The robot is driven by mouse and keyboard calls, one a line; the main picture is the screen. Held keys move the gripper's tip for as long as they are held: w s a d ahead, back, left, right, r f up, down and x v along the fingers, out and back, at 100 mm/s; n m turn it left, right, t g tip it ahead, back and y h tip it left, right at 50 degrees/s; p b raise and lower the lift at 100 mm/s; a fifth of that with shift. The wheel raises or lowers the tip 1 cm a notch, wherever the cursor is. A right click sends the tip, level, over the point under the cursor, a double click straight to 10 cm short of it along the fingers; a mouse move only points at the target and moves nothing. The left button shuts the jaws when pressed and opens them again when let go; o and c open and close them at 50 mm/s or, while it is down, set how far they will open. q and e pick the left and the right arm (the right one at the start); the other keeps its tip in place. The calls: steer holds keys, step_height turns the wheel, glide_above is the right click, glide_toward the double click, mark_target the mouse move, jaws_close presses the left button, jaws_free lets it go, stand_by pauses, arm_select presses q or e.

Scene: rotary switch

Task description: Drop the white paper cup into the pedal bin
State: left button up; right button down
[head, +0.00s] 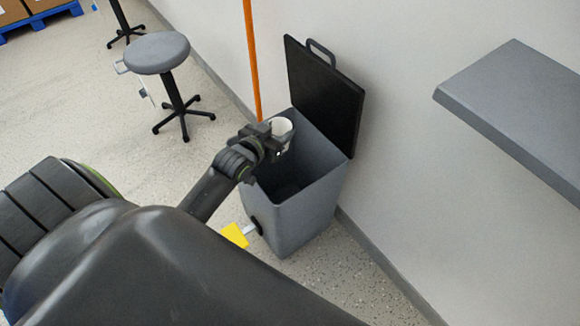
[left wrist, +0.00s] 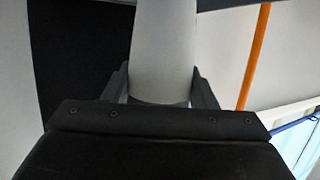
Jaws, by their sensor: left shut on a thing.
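The white paper cup (head: 281,127) is held by my left gripper (head: 276,139) over the open mouth of the grey pedal bin (head: 303,212). In the left wrist view the cup (left wrist: 163,50) stands between the two fingers of my left gripper (left wrist: 162,88), which are shut on it. The bin's dark lid (head: 325,95) stands open against the wall. My right gripper is not in view.
An orange pole (head: 252,60) stands against the wall behind the bin. A grey stool (head: 158,54) stands to the left. A grey shelf (head: 520,105) juts out at the right. The floor between stool and bin is clear.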

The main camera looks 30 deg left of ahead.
arm_select(q)
steer(key=o, duration=1.2)
steer(key=shift+o, duration=0.2)
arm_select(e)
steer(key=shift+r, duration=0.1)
arm_select(q)
steer(key=shift+s+r, duration=0.1)
steer(key=shift+s, duration=0.25)
steer(key=p+v, duration=0.3)
steer(key=v, duration=1.3)
steer(key=shift+s+r+p, duration=0.15)
steer(key=shift+s+p, duration=0.15)
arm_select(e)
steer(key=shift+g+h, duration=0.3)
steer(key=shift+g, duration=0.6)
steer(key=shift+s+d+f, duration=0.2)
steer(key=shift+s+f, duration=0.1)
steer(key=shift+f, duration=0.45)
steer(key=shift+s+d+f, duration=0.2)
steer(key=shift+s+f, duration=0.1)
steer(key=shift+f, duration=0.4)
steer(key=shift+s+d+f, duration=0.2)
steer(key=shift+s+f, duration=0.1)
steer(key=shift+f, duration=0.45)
